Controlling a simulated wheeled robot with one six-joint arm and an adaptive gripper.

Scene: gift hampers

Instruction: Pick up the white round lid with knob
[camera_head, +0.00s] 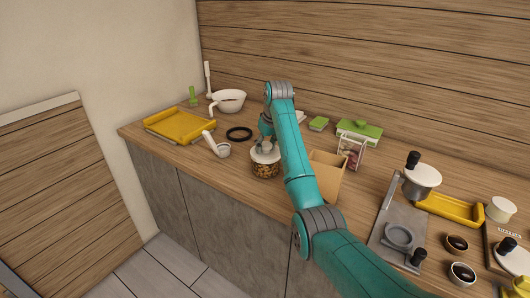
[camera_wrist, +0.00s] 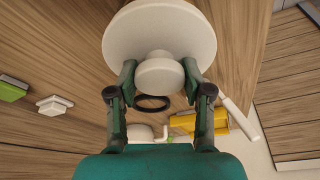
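The white round lid (camera_head: 263,157) sits level at the top of a squat jar (camera_head: 266,171) with brown contents, near the counter's front edge. I cannot tell whether it rests on the jar or is slightly clear of it. In the wrist view the lid's broad disc (camera_wrist: 160,22) fills the top middle, with its round knob (camera_wrist: 160,76) toward me. My gripper (camera_wrist: 160,74) has one finger on each side of the knob, and both appear to touch it. In the head view my gripper (camera_head: 265,140) is directly above the lid, partly hidden by my arm.
Further left are a yellow tray (camera_head: 180,139) and a white bowl (camera_head: 230,108). An open cardboard box (camera_head: 326,182) stands close on the right, past my arm.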

